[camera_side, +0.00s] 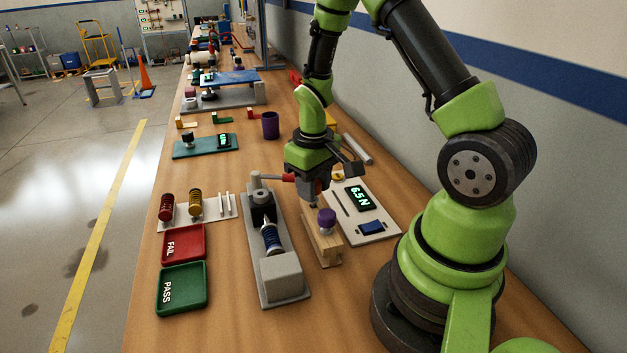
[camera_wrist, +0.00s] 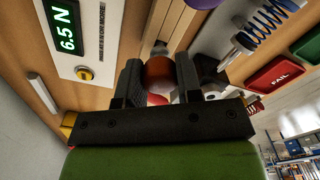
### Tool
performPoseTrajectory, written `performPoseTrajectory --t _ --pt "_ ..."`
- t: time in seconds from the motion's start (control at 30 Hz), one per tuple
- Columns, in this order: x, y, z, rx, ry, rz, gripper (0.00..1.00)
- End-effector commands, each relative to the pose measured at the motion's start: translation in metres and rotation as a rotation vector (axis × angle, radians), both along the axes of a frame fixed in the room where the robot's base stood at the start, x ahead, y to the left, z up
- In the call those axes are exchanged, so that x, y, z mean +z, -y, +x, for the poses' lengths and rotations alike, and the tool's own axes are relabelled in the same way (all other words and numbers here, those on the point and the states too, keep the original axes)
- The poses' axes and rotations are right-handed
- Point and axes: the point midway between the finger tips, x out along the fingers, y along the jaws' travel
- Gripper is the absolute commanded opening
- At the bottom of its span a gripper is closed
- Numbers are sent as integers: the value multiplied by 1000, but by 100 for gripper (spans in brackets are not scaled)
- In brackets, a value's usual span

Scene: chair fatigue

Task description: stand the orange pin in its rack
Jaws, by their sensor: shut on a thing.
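My gripper (camera_wrist: 159,80) is shut on the orange pin (camera_wrist: 159,70), whose rounded, brownish-orange head shows between the jaws in the wrist view. The rack also shows beyond the jaws in the wrist view (camera_wrist: 172,24). I cannot tell whether the pin touches the rack.
A spring fixture with a grey block (camera_side: 283,277) lies left of the rack; its red-handled lever reaches close to my gripper. A white panel reading 6.5 N (camera_side: 359,197) lies right. Red FAIL (camera_side: 184,244) and green PASS (camera_side: 182,288) trays are farther left.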

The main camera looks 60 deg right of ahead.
Motion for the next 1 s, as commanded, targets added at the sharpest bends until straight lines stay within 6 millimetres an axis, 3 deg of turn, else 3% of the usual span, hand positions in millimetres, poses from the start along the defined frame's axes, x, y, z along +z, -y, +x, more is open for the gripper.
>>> performPoseTrajectory --t 0.5,0.53,0.67,1.0 --pt "-13 0 0 -1 -1 0 12" --pt "-13 0 0 0 -1 0 35" --pt "-13 0 0 0 0 0 63" --pt "-9 0 0 0 2 0 63"
